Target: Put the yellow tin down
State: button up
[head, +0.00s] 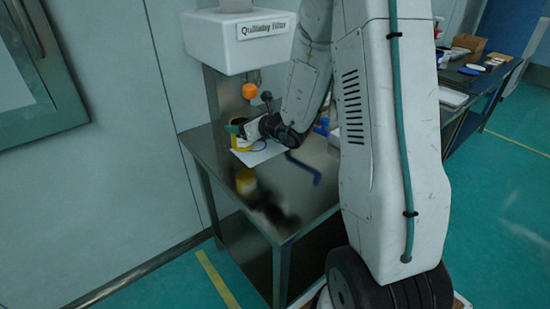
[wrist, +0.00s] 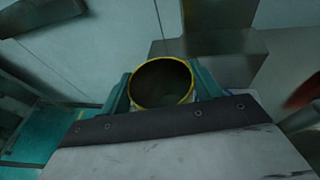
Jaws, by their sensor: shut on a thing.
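The yellow tin (wrist: 162,84) is open at the top and shows its dark inside and yellow rim in the wrist view. My gripper (wrist: 160,90) is shut on it, with one green finger on each side. In the head view, the yellow tin (head: 238,133) is upright at the left part of the steel table (head: 286,209), over a white sheet (head: 262,154). My gripper (head: 238,129) partly covers it there. I cannot tell whether the tin touches the sheet or hangs just above it.
A blue item (head: 321,126) stands behind my arm. The table's front is clear. A dark side bench (head: 478,80) holds several objects at right.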

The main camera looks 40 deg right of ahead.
jog(key=s+d+r, duration=0.4)
jog(key=d, duration=0.4)
jog(key=shift+n, duration=0.3)
jog(key=shift+w+d+f, duration=0.1)
jog(key=shift+f, duration=2.4)
jog(key=shift+d+f, duration=0.1)
jog(key=shift+f, duration=2.4)
jog(key=shift+f, duration=0.1)
jog(key=o, duration=1)
